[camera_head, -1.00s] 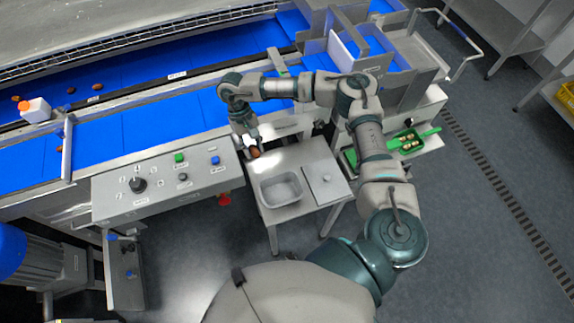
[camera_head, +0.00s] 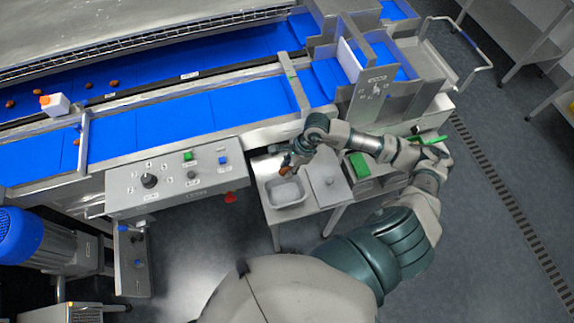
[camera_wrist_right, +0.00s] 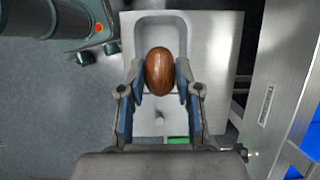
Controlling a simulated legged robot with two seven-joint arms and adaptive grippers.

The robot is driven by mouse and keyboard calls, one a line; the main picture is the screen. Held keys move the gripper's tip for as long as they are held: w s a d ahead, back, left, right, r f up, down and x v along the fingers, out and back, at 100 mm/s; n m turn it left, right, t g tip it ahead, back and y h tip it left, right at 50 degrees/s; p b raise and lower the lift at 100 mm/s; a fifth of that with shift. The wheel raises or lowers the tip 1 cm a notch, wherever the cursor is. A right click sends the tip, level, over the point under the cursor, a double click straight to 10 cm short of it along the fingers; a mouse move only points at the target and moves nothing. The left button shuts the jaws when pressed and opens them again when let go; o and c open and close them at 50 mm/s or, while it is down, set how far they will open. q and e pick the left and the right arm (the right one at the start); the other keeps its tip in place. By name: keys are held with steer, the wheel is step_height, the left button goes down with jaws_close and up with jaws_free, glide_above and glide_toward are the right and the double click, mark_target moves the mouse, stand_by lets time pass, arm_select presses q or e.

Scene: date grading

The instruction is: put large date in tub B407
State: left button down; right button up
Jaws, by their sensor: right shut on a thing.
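My right gripper (camera_head: 288,164) is shut on a brown, oval date (camera_wrist_right: 160,72). In the head view the gripper is just above the back edge of a grey metal tub (camera_head: 287,203) on a small steel table. In the wrist view the date sits between the two fingertips, with the tub (camera_wrist_right: 160,29) behind and below it. The part of the tub's floor that shows looks bare; the date hides some of it. No B407 marking is readable on the tub. My left gripper is not in view.
A flat lid with a knob (camera_head: 329,184) lies right of the tub. A control panel (camera_head: 176,182) stands to the left. A green container (camera_head: 359,165) is farther right.

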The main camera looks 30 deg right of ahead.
steer(key=shift+d+f+b, duration=0.3)
steer(key=shift+d+f, duration=0.05)
steer(key=shift+f, duration=0.25)
steer(key=shift+d+f+b, duration=0.3)
steer(key=shift+d+f, duration=0.05)
steer(key=shift+f, duration=0.2)
steer(key=shift+s+d+f+b+x, duration=0.2)
steer(key=shift+d+b+x, duration=0.15)
steer(key=shift+b+x, duration=1.45)
steer(key=shift+s+d+f+b+x, duration=0.25)
steer(key=shift+b+x, duration=0.85)
steer(key=shift+x, duration=1.25)
steer(key=shift+s+d+b+x, duration=0.1)
steer(key=shift+d+b+x, duration=0.3)
steer(key=shift+b+x, duration=1.4)
steer(key=shift+w+a+f, duration=0.1)
steer(key=shift+a+f, duration=0.05)
steer(key=shift+f, duration=0.25)
steer(key=shift+a+r, duration=0.15)
steer(key=shift+a, duration=0.25)
